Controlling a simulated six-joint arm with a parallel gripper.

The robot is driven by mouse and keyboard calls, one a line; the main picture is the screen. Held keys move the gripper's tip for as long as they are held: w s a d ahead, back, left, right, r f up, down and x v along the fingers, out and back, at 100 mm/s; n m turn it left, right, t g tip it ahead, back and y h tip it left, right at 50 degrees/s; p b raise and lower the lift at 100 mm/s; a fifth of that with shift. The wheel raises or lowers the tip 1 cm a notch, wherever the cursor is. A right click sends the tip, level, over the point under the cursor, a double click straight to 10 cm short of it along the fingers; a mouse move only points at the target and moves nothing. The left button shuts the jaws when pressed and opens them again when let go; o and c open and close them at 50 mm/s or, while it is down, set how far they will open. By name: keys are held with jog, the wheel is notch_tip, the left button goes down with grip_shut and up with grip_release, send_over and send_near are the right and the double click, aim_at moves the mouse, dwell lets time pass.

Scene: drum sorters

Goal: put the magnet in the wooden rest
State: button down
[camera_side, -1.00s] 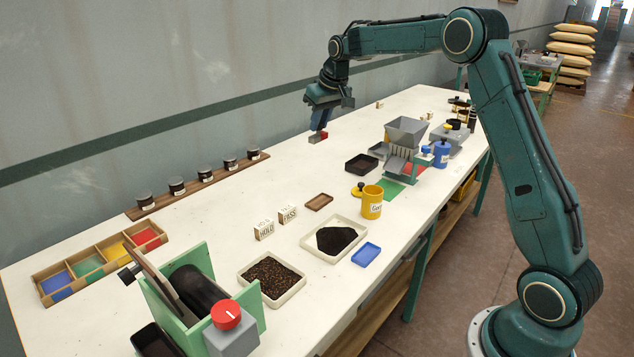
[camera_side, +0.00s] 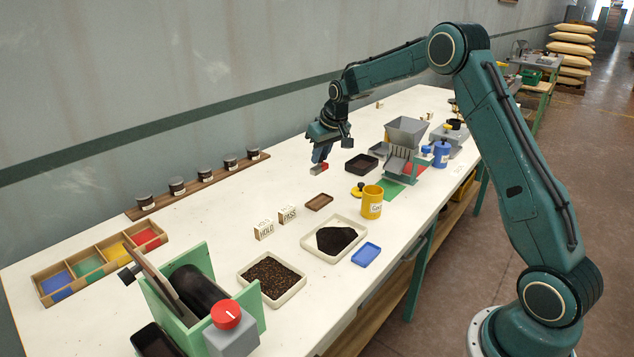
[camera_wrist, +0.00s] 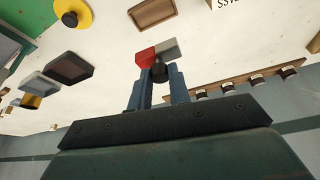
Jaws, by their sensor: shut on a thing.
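The magnet (camera_side: 320,169), a small bar with a red half and a grey half, is held between the blue fingers of my gripper (camera_side: 319,160), a little above the white table. In the wrist view the magnet (camera_wrist: 147,55) sits across the tips of my gripper (camera_wrist: 158,72), with a dark round part between the fingers. The wooden rest (camera_side: 319,202) is a small shallow brown tray lying empty on the table, nearer the camera than the gripper and apart from it. The wooden rest (camera_wrist: 152,13) also shows in the wrist view, beyond the fingertips.
A dark tray (camera_side: 361,164), a grey hopper machine (camera_side: 406,135) and a yellow tin (camera_side: 372,202) stand to the right. White label blocks (camera_side: 287,214) and a seed tray (camera_side: 333,262) lie nearer the camera. A rack of jars (camera_side: 204,182) lies left; table between is clear.

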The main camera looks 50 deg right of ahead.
jog(key=shift+f, duration=4.95)
jog(key=shift+f, duration=0.15)
jog(key=c, duration=1.3)
grip_release()
jog(key=v, duration=1.2)
jog(key=shift+a+r, duration=0.15)
jog(key=shift+r, duration=0.1)
